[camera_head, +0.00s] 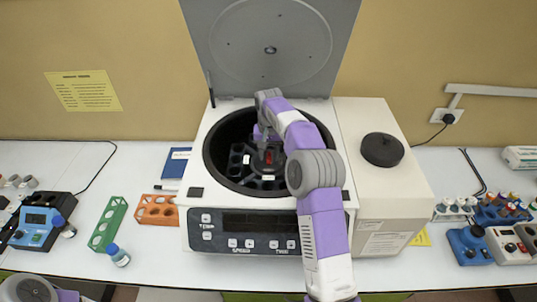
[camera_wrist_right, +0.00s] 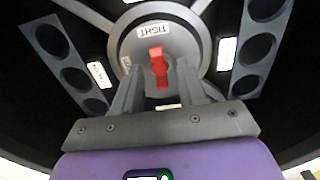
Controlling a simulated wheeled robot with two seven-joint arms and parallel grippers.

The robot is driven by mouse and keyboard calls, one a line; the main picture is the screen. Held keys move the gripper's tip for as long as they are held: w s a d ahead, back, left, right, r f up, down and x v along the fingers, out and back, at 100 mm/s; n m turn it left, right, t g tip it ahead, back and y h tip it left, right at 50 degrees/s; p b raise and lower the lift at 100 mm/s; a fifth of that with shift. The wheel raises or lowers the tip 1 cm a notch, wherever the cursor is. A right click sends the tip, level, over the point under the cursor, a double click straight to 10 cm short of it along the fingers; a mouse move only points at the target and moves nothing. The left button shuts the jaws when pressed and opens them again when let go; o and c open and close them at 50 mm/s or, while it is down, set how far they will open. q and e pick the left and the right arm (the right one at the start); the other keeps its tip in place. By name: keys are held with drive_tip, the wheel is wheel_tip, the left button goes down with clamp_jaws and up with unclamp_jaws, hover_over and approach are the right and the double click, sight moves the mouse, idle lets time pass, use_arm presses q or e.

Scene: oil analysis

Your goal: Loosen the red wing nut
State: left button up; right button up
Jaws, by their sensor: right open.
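The red wing nut (camera_wrist_right: 158,66) sits at the hub (camera_wrist_right: 125,40) of the centrifuge rotor, on a grey disc with "TIGHT" printed on it. In the head view the wing nut (camera_head: 269,156) is a small red spot inside the open centrifuge (camera_head: 240,215). My right gripper (camera_wrist_right: 155,80) is open, its two fingers pointing at the hub with the wing nut between them in the wrist view. I cannot tell whether the fingers touch it. In the head view my right gripper (camera_head: 266,145) is inside the bowl, partly hidden by its arm. At the lower left edge, part of my left arm shows, but not its gripper.
The centrifuge lid (camera_head: 270,50) stands open behind the bowl. The rotor has dark tube holes (camera_wrist_right: 75,80) around the hub. A green rack (camera_head: 107,224), an orange rack (camera_head: 157,209) and a small bottle (camera_head: 118,255) stand left. A black round lid (camera_head: 382,149) sits on the right.

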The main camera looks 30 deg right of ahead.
drive_tip(key=shift+f, duration=0.25)
clamp_jaws()
